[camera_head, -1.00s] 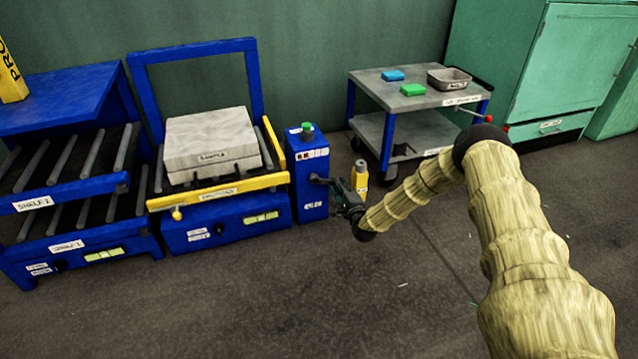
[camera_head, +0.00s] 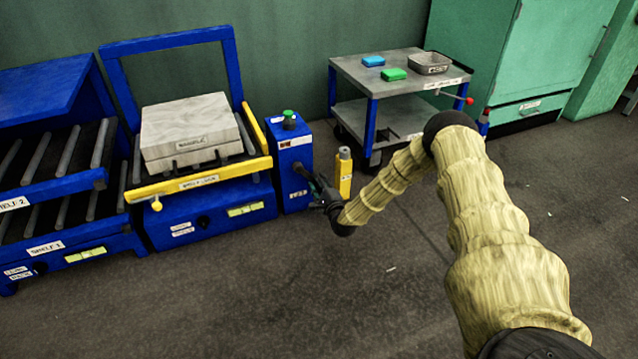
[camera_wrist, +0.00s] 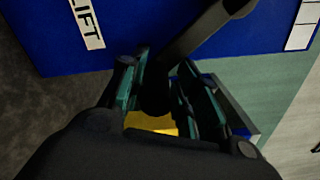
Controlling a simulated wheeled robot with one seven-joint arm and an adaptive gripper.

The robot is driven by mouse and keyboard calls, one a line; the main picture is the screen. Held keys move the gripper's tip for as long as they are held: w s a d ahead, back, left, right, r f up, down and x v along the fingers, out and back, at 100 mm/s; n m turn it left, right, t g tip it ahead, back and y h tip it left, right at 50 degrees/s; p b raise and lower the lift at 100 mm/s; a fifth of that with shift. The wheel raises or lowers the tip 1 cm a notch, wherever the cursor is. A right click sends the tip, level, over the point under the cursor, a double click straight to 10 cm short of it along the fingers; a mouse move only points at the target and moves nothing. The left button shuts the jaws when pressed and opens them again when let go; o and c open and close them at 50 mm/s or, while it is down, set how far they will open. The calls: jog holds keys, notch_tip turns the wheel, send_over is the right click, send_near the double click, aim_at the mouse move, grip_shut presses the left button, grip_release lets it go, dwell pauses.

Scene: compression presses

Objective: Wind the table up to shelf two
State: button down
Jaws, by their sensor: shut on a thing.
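The lift table (camera_head: 240,172) has a yellow front bar and carries a grey slab-like block (camera_head: 190,125). Its front looks a little lower than the roller deck labelled Shelf 2 (camera_head: 60,188) to its left. The lower deck, Shelf 1 (camera_head: 75,238), sits below that. The blue lift box (camera_head: 290,150) stands right of the table, with a dark crank on its front. My gripper (camera_head: 322,190) is at the crank's outer end. In the wrist view, the crank arm (camera_wrist: 195,35) reaches down to my fingers (camera_wrist: 160,100), which are shut around its handle; the handle is mostly hidden.
A yellow bottle-like object (camera_head: 344,175) stands close behind my gripper. Green cabinets stand at the right. The front floor is clear.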

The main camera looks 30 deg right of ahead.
jog(key=shift+a+f, duration=0.15)
jog(key=shift+a, duration=0.6)
jog(key=c, duration=1.3)
grip_release()
jog(key=shift+w+a, duration=0.1)
jog(key=shift+a, duration=0.05)
jog(key=shift+d, duration=0.6)
jog(key=shift+s, duration=0.2)
jog(key=s, duration=0.4)
jog(key=s+a, duration=0.1)
jog(key=s, duration=0.6)
jog(key=shift+s+a, duration=0.2)
jog(key=shift+s, duration=0.2)
